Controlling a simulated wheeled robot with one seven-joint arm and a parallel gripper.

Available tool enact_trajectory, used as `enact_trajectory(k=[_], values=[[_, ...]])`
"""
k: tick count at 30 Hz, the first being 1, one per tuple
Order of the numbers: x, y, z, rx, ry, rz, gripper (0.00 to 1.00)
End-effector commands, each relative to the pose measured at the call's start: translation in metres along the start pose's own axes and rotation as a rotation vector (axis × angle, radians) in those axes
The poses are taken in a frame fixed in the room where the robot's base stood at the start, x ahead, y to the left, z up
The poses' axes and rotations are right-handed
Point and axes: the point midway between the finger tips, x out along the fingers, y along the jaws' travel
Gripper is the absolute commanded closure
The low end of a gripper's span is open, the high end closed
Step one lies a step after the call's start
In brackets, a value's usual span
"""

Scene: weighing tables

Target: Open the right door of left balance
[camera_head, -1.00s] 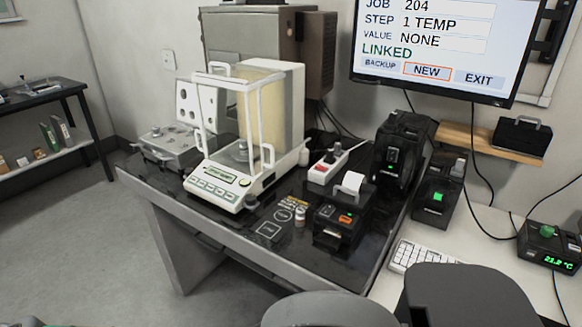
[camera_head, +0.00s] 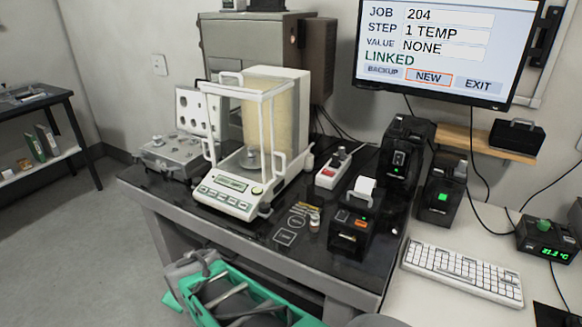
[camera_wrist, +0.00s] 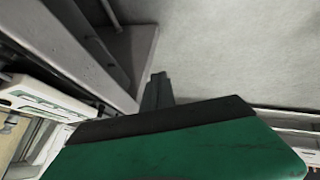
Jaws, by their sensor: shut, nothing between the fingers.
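A white balance (camera_head: 228,204) with a glass draft shield stands on the dark tabletop, left of centre in the head view. Part of the balance front (camera_wrist: 42,100) also shows at the left of the wrist view. My gripper (camera_wrist: 157,82) is shut and empty in the wrist view, apart from the balance. In the head view my green and grey arm parts are low in front of the table; the fingertips are not clear there.
The floor at left is clear.

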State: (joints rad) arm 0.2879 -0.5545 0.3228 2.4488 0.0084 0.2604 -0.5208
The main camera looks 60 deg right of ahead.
Motion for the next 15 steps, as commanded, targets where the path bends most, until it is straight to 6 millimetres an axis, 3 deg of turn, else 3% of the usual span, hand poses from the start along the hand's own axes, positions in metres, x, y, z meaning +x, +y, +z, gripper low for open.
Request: enact_trajectory(k=[1,3,7,10,15], values=[[-0.002,0.045,-0.002,-0.058,0.053,0.11,1.0],[-0.006,0.106,0.001,-0.187,0.121,0.303,1.0],[-0.041,0.199,0.026,-0.427,0.114,0.674,1.0],[-0.074,0.239,0.048,-0.568,0.043,0.89,1.0],[-0.101,0.263,0.064,-0.677,-0.039,1.05,1.0]])
